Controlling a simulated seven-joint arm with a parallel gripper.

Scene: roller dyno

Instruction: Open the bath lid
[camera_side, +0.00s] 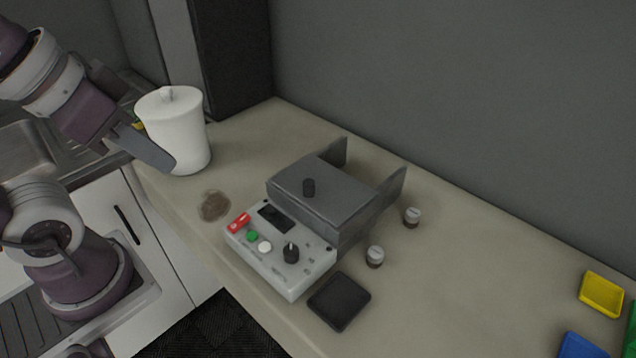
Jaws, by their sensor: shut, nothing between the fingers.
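The grey bath box (352,228) stands in the middle of the counter. My gripper (168,163) is at the left, beside the front of a white lidded canister (180,130), well away from the bath lid. Its fingers are shut and seen from the side; the picture does not show whether they touch the canister.
A control panel (290,268) with buttons and a black dial adjoins the bath. A black square pad (339,301), two small jars (375,256), a brown stain (214,205), and yellow (602,294) and blue (582,346) trays are on the counter. The counter's right middle is clear.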

